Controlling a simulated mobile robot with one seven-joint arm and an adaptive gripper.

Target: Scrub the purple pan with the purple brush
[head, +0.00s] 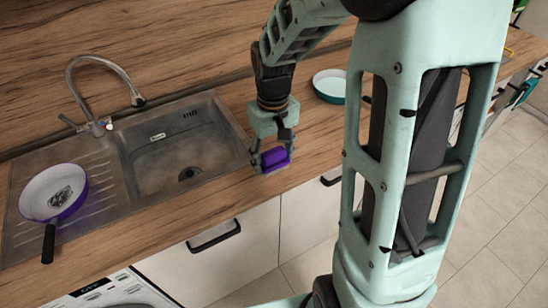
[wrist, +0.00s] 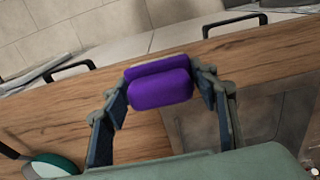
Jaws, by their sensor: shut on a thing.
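The purple pan (head: 55,191) sits on the drainboard left of the sink in the head view. It is white inside with a dark patch of dirt, and its dark handle points toward the front edge. My gripper (head: 271,161) is shut on the purple brush (head: 275,158) by the right front of the sink, far to the right of the pan. In the wrist view the brush (wrist: 160,88) sits between the two fingers. Its underside is hidden.
The metal sink (head: 180,150) with its tap (head: 103,85) lies between my gripper and the pan. A white and green pan (head: 330,84) stands on the counter behind my arm. The wooden counter (head: 225,190) is bare along the sink's front.

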